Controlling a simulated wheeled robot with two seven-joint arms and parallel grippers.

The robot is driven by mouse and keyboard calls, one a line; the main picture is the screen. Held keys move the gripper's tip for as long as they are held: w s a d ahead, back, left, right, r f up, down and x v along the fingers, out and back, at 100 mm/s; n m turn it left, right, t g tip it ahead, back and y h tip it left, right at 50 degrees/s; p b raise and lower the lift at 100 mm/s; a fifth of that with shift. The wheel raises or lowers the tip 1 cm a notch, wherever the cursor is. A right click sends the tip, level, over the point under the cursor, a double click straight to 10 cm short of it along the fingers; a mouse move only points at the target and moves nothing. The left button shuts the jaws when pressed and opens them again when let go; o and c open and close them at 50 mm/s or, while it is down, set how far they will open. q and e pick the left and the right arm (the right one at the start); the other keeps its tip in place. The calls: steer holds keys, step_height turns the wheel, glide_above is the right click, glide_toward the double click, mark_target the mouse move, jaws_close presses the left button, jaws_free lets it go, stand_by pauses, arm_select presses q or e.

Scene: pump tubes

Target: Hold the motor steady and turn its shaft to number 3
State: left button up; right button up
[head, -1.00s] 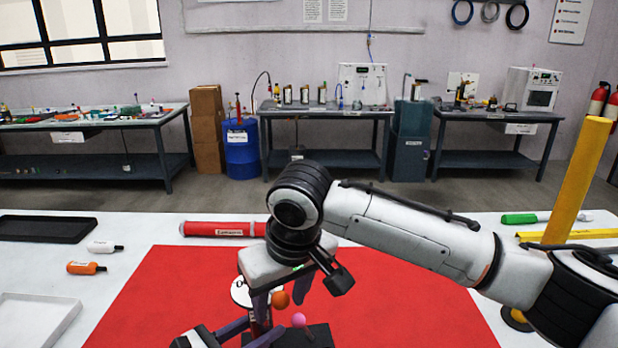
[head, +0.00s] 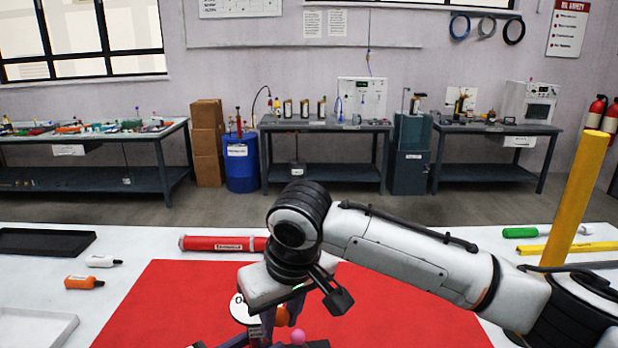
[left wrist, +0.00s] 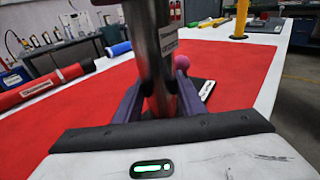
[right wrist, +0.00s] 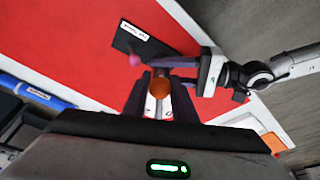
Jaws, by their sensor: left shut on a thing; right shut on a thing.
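The motor, a grey metal cylinder (left wrist: 165,52), stands upright on the red mat in the left wrist view. My left gripper (left wrist: 158,90) is shut on it; in the head view it shows only partly at the bottom edge. A white dial disc (head: 240,309) with a "0" shows beside my right gripper (head: 268,318). An orange ball (right wrist: 159,87) sits between my right gripper's dark fingers in the right wrist view. My right gripper is shut there from above. A pink ball (right wrist: 134,60) stands just beyond on a black labelled base (right wrist: 140,40). The number the shaft points to is hidden.
The red mat (head: 180,300) lies on a white table. A red tube (head: 215,243) lies along its back edge. Bottles and trays are at left. A yellow post (head: 568,200) stands at right. Much of the mat is clear.

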steer(key=shift+f, duration=0.15)
steer(key=shift+s+a+m, duration=0.35)
steer(key=shift+a+m, duration=0.1)
steer(key=shift+m, duration=0.45)
steer(key=shift+f, duration=0.1)
arm_select(q)
steer(key=shift+r, duration=0.1)
arm_select(e)
steer(key=shift+s+a+m+h, duration=0.3)
steer(key=shift+a+m+h, duration=0.15)
steer(key=shift+m, duration=0.35)
arm_select(q)
steer(key=shift+d, duration=0.1)
arm_select(e)
steer(key=shift+s+a+m+t+h, duration=0.2)
steer(key=shift+a+m+t+h, duration=0.1)
steer(key=shift+a+m, duration=0.4)
steer(key=shift+d+f, duration=0.1)
steer(key=shift+d, duration=0.05)
